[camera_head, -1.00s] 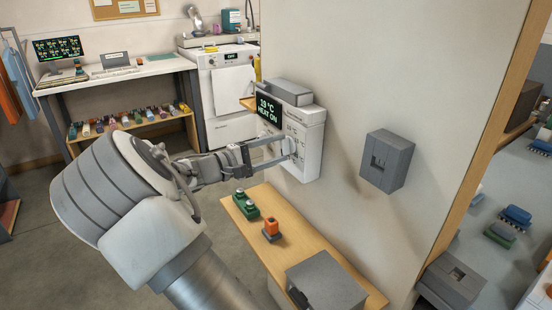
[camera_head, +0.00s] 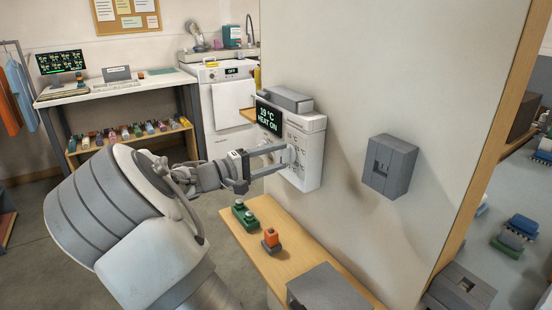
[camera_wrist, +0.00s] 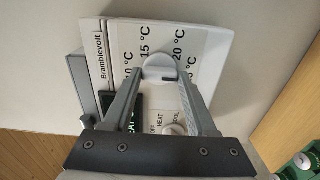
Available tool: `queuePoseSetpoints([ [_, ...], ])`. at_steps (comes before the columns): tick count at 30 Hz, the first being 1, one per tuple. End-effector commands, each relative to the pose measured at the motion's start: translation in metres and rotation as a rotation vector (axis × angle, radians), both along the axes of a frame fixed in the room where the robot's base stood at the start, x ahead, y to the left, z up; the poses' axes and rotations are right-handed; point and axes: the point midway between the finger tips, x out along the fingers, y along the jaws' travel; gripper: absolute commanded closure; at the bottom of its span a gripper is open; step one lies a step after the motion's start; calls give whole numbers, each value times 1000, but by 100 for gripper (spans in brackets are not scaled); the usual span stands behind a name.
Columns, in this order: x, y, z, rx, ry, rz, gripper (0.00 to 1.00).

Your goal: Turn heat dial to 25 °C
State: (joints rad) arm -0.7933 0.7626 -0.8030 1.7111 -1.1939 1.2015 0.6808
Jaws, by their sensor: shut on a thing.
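The white thermostat (camera_head: 308,157) is mounted on the wall, and its dark display (camera_head: 269,117) reads 19 °C HEAT ON. My gripper (camera_head: 285,158) reaches it from the left, with its fingertips at the heat dial (camera_head: 292,155). In the wrist view, my gripper (camera_wrist: 160,76) is shut on the round white heat dial (camera_wrist: 159,65), one finger on each side. A smaller white knob (camera_wrist: 174,130) sits between the fingers, near the words OFF, HEAT and COOL.
A wooden shelf (camera_head: 278,262) below the thermostat holds a green block (camera_head: 245,216), an orange-topped block (camera_head: 271,238) and a grey box (camera_head: 325,289). A grey wall box (camera_head: 389,165) is to the right. The wall between it and the thermostat is bare.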

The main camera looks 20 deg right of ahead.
Motion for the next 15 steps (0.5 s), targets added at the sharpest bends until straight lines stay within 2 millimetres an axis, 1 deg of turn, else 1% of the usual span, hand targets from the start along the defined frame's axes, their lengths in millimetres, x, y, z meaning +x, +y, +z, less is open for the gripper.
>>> queuePoseSetpoints([
  [1, 0, 1, 0, 3, -3, 1, 98],
  [2, 0, 1, 0, 3, -3, 1, 37],
  [3, 0, 1, 0, 3, -3, 2, 30],
  [6, 0, 1, 0, 1, -2, 1, 12],
  [15, 0, 1, 0, 1, -1, 1, 12],
])
